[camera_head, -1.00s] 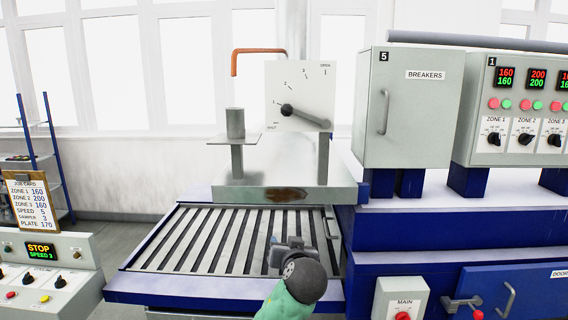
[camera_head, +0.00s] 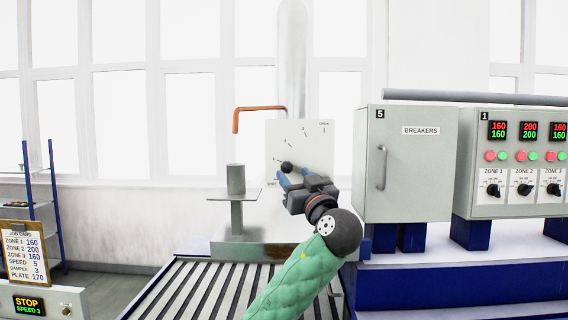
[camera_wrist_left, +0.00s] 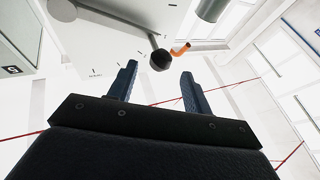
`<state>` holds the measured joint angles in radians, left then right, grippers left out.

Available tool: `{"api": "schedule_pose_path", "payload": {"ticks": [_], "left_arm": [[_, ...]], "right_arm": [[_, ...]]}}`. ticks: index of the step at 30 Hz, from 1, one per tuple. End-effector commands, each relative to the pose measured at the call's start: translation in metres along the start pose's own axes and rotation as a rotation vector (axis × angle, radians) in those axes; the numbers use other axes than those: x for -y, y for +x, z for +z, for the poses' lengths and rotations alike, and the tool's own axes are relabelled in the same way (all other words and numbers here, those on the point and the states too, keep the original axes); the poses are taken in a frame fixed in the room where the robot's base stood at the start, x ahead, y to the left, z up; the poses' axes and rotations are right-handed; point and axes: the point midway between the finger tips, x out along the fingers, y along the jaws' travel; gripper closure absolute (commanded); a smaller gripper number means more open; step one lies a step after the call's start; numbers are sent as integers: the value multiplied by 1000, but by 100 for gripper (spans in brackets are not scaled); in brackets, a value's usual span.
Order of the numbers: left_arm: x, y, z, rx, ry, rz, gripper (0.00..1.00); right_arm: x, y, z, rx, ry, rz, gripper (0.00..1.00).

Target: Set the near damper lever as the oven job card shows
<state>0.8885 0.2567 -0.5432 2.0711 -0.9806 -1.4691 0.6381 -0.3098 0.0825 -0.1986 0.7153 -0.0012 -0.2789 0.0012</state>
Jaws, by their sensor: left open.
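The damper lever is a grey bar with a black knob (camera_head: 287,166) in front of a white dial plate (camera_head: 316,145). The plate runs from SHUT at lower left to OPEN at upper right. The knob lies at the low end, near SHUT. The job card (camera_head: 22,252) at left reads DAMPER 3. My left gripper (camera_head: 281,183) is open beside and just below the knob and hides most of the bar. In the left wrist view the knob (camera_wrist_left: 160,60) shows between the fingertips, at or just beyond them; contact cannot be told.
An orange bent pipe (camera_head: 258,109) and a grey cylinder on a stand (camera_head: 236,180) are left of the dial. The breakers cabinet (camera_head: 403,165) stands close on the right. A slatted conveyor (camera_head: 200,290) lies below.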

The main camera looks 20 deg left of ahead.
Motion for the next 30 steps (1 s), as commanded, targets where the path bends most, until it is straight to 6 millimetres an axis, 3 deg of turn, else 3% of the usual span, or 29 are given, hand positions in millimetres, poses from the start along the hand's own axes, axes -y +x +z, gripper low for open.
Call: {"api": "schedule_pose_path", "payload": {"ticks": [7,18,30], "left_arm": [[0,24,-3,1,4,-1,50],[0,66,-2,2,3,-1,50],[0,74,2,3,2,0,50]], "right_arm": [[1,-11,37,26,-1,-1,64],[0,-39,37,26,0,-1,64],[2,-42,36,26,0,-2,64]]}}
